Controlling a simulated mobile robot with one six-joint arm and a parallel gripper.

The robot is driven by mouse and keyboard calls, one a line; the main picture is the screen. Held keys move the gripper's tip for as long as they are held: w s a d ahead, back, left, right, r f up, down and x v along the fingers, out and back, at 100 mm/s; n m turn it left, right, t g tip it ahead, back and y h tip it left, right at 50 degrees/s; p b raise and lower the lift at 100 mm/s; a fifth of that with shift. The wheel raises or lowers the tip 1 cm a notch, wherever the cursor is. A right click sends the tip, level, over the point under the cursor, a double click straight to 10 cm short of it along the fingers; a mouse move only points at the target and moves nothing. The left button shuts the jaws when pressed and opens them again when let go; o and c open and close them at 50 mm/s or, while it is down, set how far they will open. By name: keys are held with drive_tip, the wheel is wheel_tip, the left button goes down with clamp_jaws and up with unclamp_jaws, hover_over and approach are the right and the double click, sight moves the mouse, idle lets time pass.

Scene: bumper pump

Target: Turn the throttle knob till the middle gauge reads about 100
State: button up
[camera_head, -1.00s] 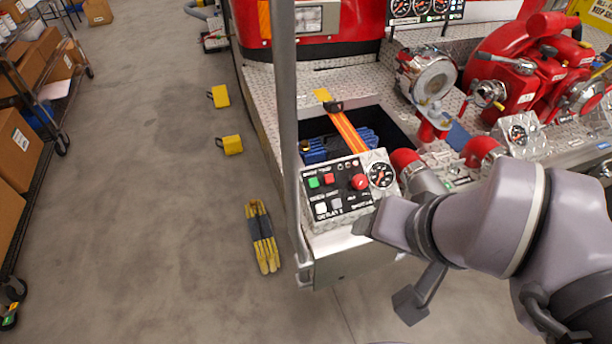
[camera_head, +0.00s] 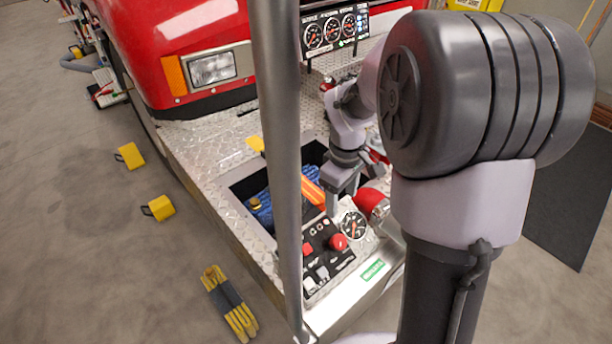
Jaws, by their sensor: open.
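A sloped control panel (camera_head: 330,258) on the bumper carries a round red knob (camera_head: 338,242), which may be the throttle knob; no label is readable. A small round gauge (camera_head: 353,224) sits just beside it. The upright gauge board at the top has three dials in a row; the middle gauge (camera_head: 331,30) shows a needle, but its value is too small to read. My gripper (camera_head: 335,208) points down just above the panel's far edge, a little behind the red knob and apart from it. It looks open and empty. My arm hides the right part of the scene.
A grey vertical post (camera_head: 277,130) crosses the view and covers part of the panel's left side. An open bin (camera_head: 240,187) with blue hose lies behind the panel.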

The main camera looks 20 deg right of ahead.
drive_tip(key=b, duration=0.3)
approach(339, 239)
wheel_tip(339, 239, down, 10)
drive_tip(key=b, duration=0.3)
drive_tip(key=shift+d+b, duration=0.15)
drive_tip(key=shift+b, duration=0.15)
clamp_jaws()
drive_tip(key=shift+r, duration=0.1)
drive_tip(key=shift+p, duration=0.3)
